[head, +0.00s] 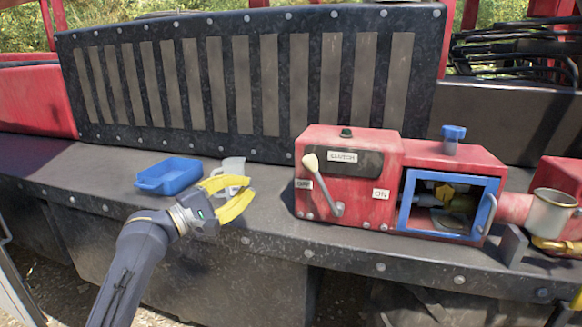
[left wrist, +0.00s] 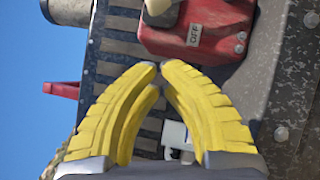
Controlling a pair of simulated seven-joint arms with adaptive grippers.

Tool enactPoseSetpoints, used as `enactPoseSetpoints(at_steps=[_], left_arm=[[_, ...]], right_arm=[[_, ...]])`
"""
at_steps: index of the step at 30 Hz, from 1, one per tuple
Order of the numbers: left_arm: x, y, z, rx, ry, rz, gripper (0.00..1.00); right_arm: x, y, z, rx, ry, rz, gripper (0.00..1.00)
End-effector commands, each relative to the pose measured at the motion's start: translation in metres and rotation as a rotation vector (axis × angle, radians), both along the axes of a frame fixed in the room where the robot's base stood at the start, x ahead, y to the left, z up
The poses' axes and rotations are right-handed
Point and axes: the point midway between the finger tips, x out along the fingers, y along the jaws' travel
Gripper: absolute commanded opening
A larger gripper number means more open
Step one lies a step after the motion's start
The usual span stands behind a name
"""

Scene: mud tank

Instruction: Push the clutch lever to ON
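The clutch lever (head: 323,185) is on the front of a red box (head: 348,222) under a CLUTCH label (head: 342,156). Its cream knob (head: 310,162) leans up and left, over the OFF label (head: 303,184). The ON label (head: 381,194) is to the right of the lever. My left gripper (head: 251,189) is left of the box, apart from the lever, with its yellow fingertips together and nothing between them. In the left wrist view, the knob (left wrist: 160,7) and OFF label (left wrist: 194,35) show beyond the fingertips (left wrist: 160,67). I do not make out my right gripper.
A blue tray (head: 170,177) and a white mug (head: 233,167) stand on the dark ledge behind my left gripper. A blue-framed window (head: 406,205) is right of the ON label, with a metal cup (head: 552,213) further right. The ledge between gripper and box is clear.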

Motion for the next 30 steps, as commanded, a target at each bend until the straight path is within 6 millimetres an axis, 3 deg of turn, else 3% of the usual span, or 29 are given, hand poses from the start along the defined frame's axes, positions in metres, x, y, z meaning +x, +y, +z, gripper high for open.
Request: enactPoseSetpoints(at_steps=[8, 24, 30], left_arm=[[0.008, -0.009, 0.002, -0.001, 0.000, 0.000, 0.00], [0.065, -0.076, 0.016, -0.002, 0.001, -0.001, 0.00], [0.063, -0.097, 0.023, -0.002, 0.000, -0.002, 0.00]], right_arm=[[0.001, 0.000, 0.000, 0.000, -0.001, 0.000, 0.64], [0.001, 0.000, 0.000, 0.001, -0.002, -0.001, 0.64], [0.001, 0.000, 0.000, 0.001, -0.002, -0.001, 0.64]])
